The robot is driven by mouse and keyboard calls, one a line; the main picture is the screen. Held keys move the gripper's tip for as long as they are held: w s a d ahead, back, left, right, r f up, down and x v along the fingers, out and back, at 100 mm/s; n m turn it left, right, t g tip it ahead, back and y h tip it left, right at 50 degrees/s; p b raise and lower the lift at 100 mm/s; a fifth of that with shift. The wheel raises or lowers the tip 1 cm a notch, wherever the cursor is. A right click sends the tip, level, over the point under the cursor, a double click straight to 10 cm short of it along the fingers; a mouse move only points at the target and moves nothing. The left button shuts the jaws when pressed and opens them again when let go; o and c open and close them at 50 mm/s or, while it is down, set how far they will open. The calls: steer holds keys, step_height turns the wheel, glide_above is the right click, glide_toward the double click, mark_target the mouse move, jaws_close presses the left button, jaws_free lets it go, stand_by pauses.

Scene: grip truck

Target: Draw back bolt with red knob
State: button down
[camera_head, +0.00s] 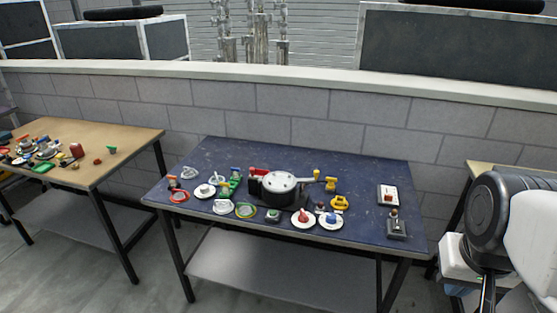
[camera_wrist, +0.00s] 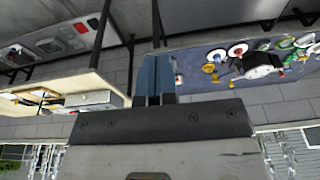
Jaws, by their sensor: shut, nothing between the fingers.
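My gripper (camera_wrist: 156,78) shows in the wrist view, its two blue-grey fingers together with nothing between them. In the head view my gripper is not visible. A small white plate with a red part on a dark base (camera_head: 388,194) lies at the right end of the blue table. It may be the bolt with the red knob; it is too small to make out a bolt. In the wrist view a small pale and red thing (camera_wrist: 179,78) shows just right of my fingers, partly cut off by them. My gripper appears apart from everything on the table.
The blue table (camera_head: 360,165) also holds a silver pot (camera_head: 278,187), a dark block with a metal fitting (camera_head: 396,226), a yellow piece (camera_head: 340,203) and several small coloured items. A wooden table (camera_head: 130,140) stands left. A block wall runs behind. The table's back right is clear.

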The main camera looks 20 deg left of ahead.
steer(key=w+a+r+n+g+y, duration=0.15)
steer(key=w+a, duration=0.35)
steer(key=w, duration=0.6)
steer(key=w+a+y, duration=0.2)
steer(key=w+a, duration=0.3)
steer(key=w, duration=0.5)
steer(key=w+a+r+n+g+y, duration=0.1)
steer(key=w+a, duration=0.5)
steer(key=w, duration=0.5)
steer(key=w+a+f+g+y, duration=0.1)
steer(key=w+a+f, duration=0.2)
steer(key=w+a, duration=0.35)
steer(key=w+a+f+g+y, duration=0.1)
steer(key=w+a+f, duration=0.35)
steer(key=w, duration=0.35)
steer(key=n+g+y, duration=0.1)
steer(key=y, duration=0.2)
glide_toward(271, 175)
step_height(271, 175, up, 5)
steer(key=shift+w+f+h, duration=0.1)
steer(key=shift+f+h, duration=0.15)
steer(key=shift+f, duration=0.35)
steer(key=shift+a, duration=0.15)
steer(key=x, duration=1)
steer(key=shift+s+a, duration=0.3)
steer(key=shift+a, duration=0.6)
steer(key=shift+s+a, duration=0.35)
steer(key=shift+a, duration=0.55)
